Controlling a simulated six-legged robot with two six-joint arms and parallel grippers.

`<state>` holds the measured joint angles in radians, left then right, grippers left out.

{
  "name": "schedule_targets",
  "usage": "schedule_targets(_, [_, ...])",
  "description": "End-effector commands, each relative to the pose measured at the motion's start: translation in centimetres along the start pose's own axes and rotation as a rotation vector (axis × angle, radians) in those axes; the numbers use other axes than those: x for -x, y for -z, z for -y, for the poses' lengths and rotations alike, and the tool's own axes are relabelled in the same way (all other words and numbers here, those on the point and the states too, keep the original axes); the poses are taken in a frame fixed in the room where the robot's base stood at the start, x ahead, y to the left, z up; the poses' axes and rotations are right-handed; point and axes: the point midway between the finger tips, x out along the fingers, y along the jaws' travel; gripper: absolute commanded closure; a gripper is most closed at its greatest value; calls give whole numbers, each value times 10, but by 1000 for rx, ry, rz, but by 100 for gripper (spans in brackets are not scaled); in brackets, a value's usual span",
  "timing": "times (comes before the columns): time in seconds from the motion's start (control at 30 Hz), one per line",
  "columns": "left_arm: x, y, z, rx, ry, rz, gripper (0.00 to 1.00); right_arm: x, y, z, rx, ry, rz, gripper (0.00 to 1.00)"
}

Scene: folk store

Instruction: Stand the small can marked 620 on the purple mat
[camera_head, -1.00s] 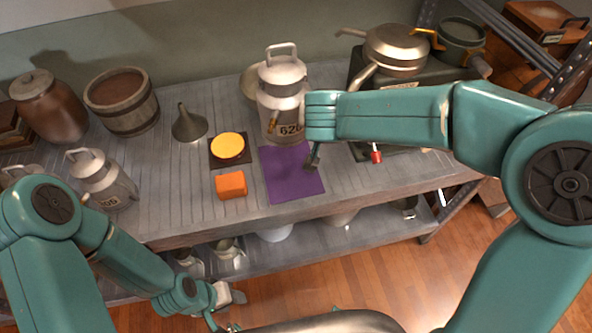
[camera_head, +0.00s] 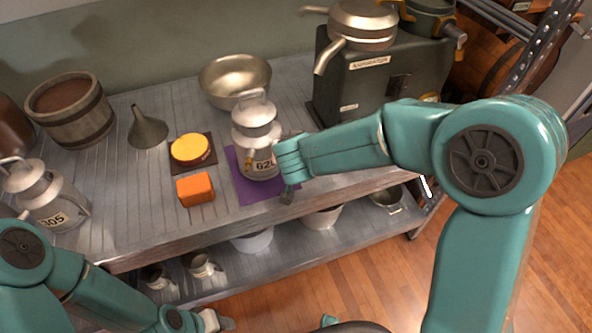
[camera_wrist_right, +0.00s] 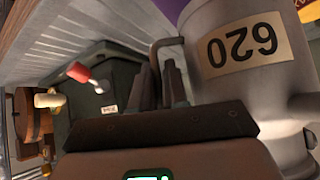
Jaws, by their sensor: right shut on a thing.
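The small can marked 620 (camera_head: 256,142) is a grey metal can with a lid and top handle. It is upright over the purple mat (camera_head: 246,194), whose bare parts show left of it and in front. Whether its base touches the mat is unclear. My right gripper (camera_head: 286,190) is at the can's right side. In the right wrist view my right gripper (camera_wrist_right: 164,85) is shut on the can's side handle, beside the inverted 620 label (camera_wrist_right: 241,46). My left gripper (camera_head: 215,322) is low at the bottom edge, away from the can; its jaws are unclear.
An orange block (camera_head: 196,190) and a yellow disc (camera_head: 190,148) on a dark square lie left of the mat. A metal bowl (camera_head: 234,80) stands behind the can, a dark stove (camera_head: 370,92) to the right. Can 305 (camera_head: 45,200), a funnel (camera_head: 147,130) and a barrel (camera_head: 75,112) stand left.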

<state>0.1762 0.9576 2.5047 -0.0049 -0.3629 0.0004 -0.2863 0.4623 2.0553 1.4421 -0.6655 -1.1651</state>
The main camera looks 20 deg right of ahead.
Motion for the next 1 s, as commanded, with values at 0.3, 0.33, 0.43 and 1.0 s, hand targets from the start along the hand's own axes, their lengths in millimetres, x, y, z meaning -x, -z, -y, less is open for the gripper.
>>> schedule_targets(0.3, [-20, 0, 7, 0, 0, 0, 57, -25, -24, -3, -1, 0, -1, 100])
schedule_targets(0.33, [-23, 0, 8, 0, 0, 0, 57, -28, -27, -3, -2, 0, -1, 100])
schedule_targets(0.43, [-28, 0, 10, 0, 0, 0, 57, -35, -34, -3, -2, 1, -2, 100])
schedule_targets(1.0, [-26, 1, 9, 0, 0, 0, 57, -36, -36, -4, -1, 0, 0, 61])
